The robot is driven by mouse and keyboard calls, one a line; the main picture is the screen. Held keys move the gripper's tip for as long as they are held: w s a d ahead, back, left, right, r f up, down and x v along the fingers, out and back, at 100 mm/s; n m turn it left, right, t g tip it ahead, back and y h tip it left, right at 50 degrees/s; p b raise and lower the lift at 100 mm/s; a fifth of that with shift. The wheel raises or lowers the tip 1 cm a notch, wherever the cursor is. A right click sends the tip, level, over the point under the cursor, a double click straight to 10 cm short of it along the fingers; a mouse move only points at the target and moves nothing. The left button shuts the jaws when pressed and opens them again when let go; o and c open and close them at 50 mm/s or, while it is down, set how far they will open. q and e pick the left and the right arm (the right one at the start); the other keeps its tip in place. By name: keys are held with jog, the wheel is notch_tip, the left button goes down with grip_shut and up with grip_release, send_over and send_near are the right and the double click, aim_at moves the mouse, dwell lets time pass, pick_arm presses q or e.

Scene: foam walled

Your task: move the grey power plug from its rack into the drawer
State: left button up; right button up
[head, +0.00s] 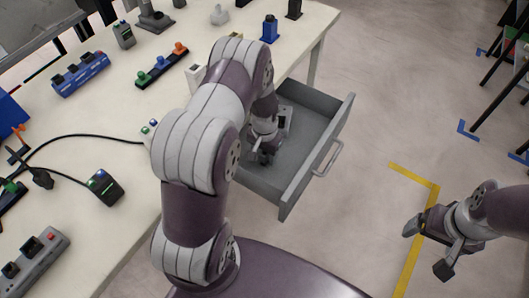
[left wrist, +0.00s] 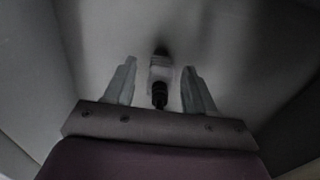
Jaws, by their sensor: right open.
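The grey drawer (head: 326,160) is pulled out from the table's right side. My left gripper (head: 264,158) is down inside it, partly hidden by my own arm. In the left wrist view the two fingers of my left gripper (left wrist: 160,90) stand apart. A light grey plug (left wrist: 161,72) with a dark end shows between them, with a visible gap on each side. It appears to be at the drawer floor, though contact is hard to judge. My right gripper (head: 428,250) is open and empty above the floor at the lower right.
The table (head: 110,105) holds a blue rack (head: 80,75), a dark rack with coloured plugs (head: 162,66), a grey socket strip (head: 35,268), a dark block (head: 104,188) and cables. Yellow tape (head: 410,270) marks the clear floor. A dark stand (head: 500,85) is at the right.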

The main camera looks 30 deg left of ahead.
pick_arm(q)
notch_tip(320, 180, up, 13)
jog(key=p, duration=0.1)
jog(key=s+d+r, duration=0.4)
jog(key=s, duration=0.2)
jog(key=s+d+r+t, duration=0.1)
jog(key=s+d+r, duration=0.3)
jog(key=s, duration=0.3)
jog(key=shift+s+d+r+n, duration=0.15)
jog(key=shift+s+r+n, duration=0.15)
jog(key=shift+r, duration=0.1)
